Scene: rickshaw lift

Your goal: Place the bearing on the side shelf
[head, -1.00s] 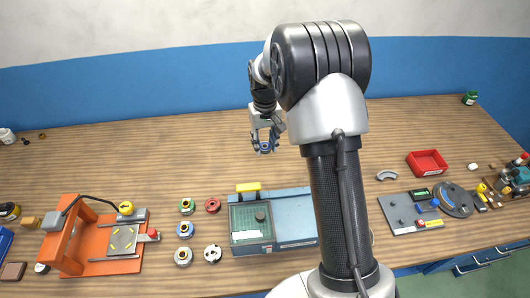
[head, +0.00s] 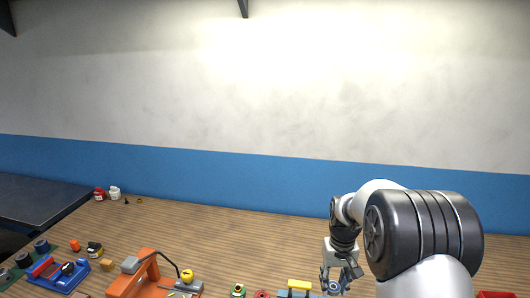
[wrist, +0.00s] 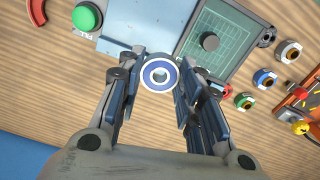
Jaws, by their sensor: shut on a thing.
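The bearing (wrist: 160,74) is a blue and white ring with a metal centre. My gripper (wrist: 158,76) is shut on it, with a finger on each side, above the wooden table. In the head view my gripper (head: 336,284) is low, right of the middle, with the bearing (head: 334,288) between its fingertips near the bottom edge. A dark flat surface (head: 45,198) stands at the far left of the head view; I cannot tell for sure that it is the side shelf.
An orange press (head: 146,275), a blue fixture (head: 58,274) and small parts stand on the wooden table (head: 215,232). Red and white containers (head: 99,194) stand near the dark surface.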

